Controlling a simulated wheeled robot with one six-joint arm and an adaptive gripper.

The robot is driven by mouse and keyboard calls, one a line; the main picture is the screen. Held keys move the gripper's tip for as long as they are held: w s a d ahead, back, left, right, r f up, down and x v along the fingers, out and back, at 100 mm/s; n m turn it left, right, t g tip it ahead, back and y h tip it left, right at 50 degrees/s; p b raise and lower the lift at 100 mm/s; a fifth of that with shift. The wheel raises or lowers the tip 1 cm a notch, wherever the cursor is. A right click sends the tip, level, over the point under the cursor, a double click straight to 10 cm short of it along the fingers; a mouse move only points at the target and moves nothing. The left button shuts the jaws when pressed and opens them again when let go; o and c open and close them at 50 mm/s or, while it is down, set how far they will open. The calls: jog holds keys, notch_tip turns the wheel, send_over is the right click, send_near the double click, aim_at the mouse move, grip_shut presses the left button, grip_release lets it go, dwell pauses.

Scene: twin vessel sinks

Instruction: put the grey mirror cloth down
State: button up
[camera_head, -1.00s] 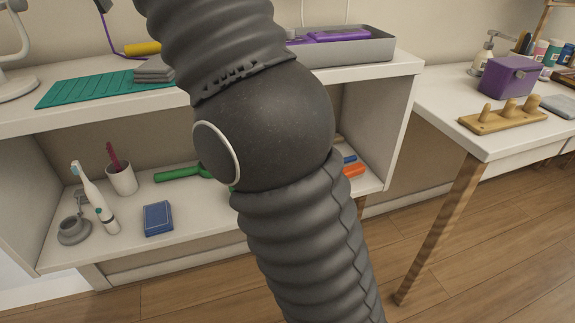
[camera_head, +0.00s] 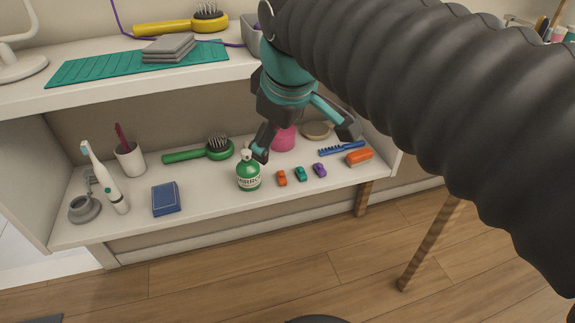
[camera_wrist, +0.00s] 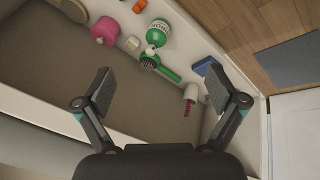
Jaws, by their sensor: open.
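A folded grey cloth (camera_head: 168,48) lies in a small stack on the teal ribbed mat (camera_head: 85,68) on the upper shelf, at the upper left of the head view. I cannot tell for sure that it is the mirror cloth. My gripper (camera_head: 305,140) is open in front of the lower shelf, to the right of the cloth and lower than it, apart from it. In the wrist view my gripper (camera_wrist: 158,88) has its fingers wide apart with nothing between them. The cloth does not show in the wrist view.
The lower shelf (camera_head: 230,205) holds a green bottle (camera_head: 249,172), a green brush (camera_head: 200,152), a pink container (camera_head: 284,138), a blue box (camera_head: 166,199), a white cup (camera_head: 129,160) and several small items. A yellow brush (camera_head: 180,24) lies behind the cloth.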

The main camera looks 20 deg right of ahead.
jog(key=s+d+f+m, duration=0.2)
jog(key=s+f+m, duration=0.5)
jog(key=f, duration=0.5)
jog(key=shift+s+f+m, duration=0.25)
jog(key=shift+s+m, duration=0.15)
